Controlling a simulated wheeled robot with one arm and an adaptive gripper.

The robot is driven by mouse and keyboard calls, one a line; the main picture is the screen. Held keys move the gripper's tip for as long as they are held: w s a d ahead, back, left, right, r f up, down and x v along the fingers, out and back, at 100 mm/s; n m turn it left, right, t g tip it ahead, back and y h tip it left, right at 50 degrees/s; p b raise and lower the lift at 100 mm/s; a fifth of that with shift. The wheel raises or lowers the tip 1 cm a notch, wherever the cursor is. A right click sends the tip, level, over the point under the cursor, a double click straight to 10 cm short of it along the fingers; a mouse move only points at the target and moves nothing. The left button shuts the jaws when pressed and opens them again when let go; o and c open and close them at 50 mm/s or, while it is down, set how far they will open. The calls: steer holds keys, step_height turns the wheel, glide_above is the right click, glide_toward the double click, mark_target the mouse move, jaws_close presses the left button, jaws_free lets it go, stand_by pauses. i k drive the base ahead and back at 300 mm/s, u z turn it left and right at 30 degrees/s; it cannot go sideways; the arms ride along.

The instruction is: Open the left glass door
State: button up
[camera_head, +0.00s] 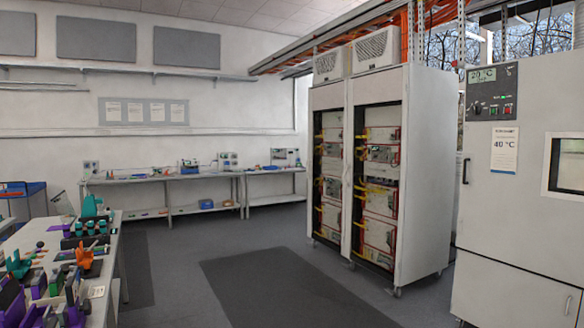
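A tall white cabinet (430,150) stands right of the middle, turned at an angle to me. Its front has two tall framed doors side by side. The left glass door (344,235) has a light frame and looks shut. Instruments with yellow and red cables show through its dark pane. The right glass door (401,215) also looks shut. My gripper is not in view.
A white test chamber (505,220) with a dark handle stands at the right, near the cabinet. A cluttered table (107,262) is at the left front. Long benches (155,183) line the back wall. The floor before the cabinet, with a dark mat (290,290), is clear.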

mark_target(332, 96)
steer(key=u, duration=0.1)
steer(key=i, duration=1.4)
steer(key=u, duration=0.2)
steer(key=i, duration=1.85)
steer(key=u, duration=0.3)
steer(key=i, duration=5.25)
steer(key=z, duration=0.05)
steer(key=i, duration=2.4)
steer(key=z, duration=0.15)
